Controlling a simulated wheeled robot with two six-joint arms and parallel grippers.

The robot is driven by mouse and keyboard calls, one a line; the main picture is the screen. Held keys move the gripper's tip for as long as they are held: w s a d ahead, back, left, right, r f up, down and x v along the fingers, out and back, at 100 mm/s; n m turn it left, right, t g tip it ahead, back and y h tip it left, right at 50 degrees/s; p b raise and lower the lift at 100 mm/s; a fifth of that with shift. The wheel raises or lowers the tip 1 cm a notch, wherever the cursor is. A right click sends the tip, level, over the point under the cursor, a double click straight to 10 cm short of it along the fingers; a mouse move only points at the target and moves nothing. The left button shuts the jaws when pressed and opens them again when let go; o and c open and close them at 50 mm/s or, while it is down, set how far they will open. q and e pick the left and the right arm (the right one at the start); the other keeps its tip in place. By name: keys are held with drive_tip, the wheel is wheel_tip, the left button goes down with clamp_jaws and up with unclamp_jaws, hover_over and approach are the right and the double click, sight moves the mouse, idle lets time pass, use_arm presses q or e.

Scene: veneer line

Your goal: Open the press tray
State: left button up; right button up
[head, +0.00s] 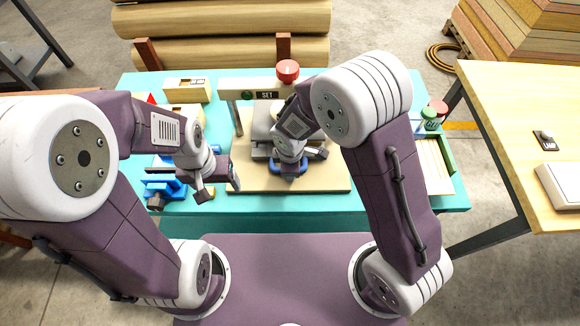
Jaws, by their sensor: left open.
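The press stands at the middle of the teal bench on a light wooden board (240,178). It has a beam marked SET (267,95), a red knob (287,70) and a green button. The grey press tray (259,135) sits under the beam, partly covered by my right arm. A blue handle (301,167) shows at its front. My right gripper (289,172) is over this handle; whether its fingers are closed around it is hidden. My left gripper (219,189) is open and empty, left of the handle and apart from it.
A blue vise (160,185) lies left of the board, near my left gripper. Wooden boxes (187,90) stand at the back left. A green-edged tray (436,165) and small jars (430,115) are on the right. A wooden table (520,110) stands further right. The bench's front strip is mostly clear.

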clamp_jaws()
idle(1.3)
